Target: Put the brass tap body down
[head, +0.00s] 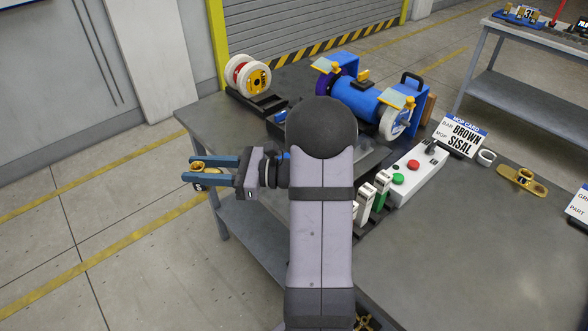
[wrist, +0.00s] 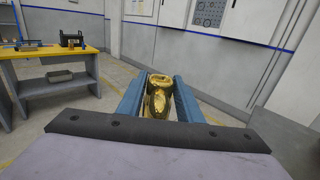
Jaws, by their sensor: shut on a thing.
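My gripper (head: 192,170) is shut on the brass tap body (head: 197,163), a small shiny golden piece. In the head view it is held out past the left edge of the bench, with floor below it. In the wrist view the brass tap body (wrist: 158,98) sits between the two blue fingers of my gripper (wrist: 160,92). Its lower part is partly hidden by the gripper body in that view.
The grey bench (head: 470,255) has free room at right. A blue polishing machine (head: 365,100), wheels on a rack (head: 248,80), a control box (head: 408,172), a mop card (head: 461,136) and a brass part (head: 523,180) stand there. A yellow-fronted bench (wrist: 55,65) is at left in the wrist view.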

